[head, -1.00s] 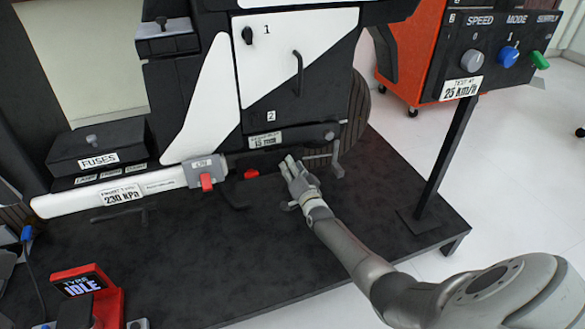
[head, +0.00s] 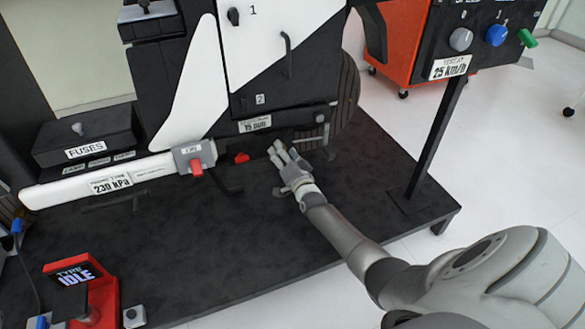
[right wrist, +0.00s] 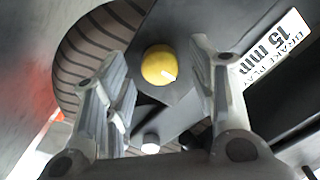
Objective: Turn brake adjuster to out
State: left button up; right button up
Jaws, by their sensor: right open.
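The brake adjuster appears to be the round yellow knob (right wrist: 159,65) in the right wrist view. It has a small white mark on its lower right edge. A brake play label (right wrist: 275,50) reading 15 mm is beside it; that label also shows in the head view (head: 255,124). My right gripper (right wrist: 158,60) is open, with fingers on either side of the knob in that picture. Contact cannot be told. In the head view my right gripper (head: 279,150) is at the lower part of the rig, and the knob cannot be made out there. My left gripper is not in view.
A ribbed wheel (head: 347,90) is behind. A control panel (head: 480,45) stands on a post at right.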

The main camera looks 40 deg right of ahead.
jog(key=v, duration=1.1)
dwell(0.3)
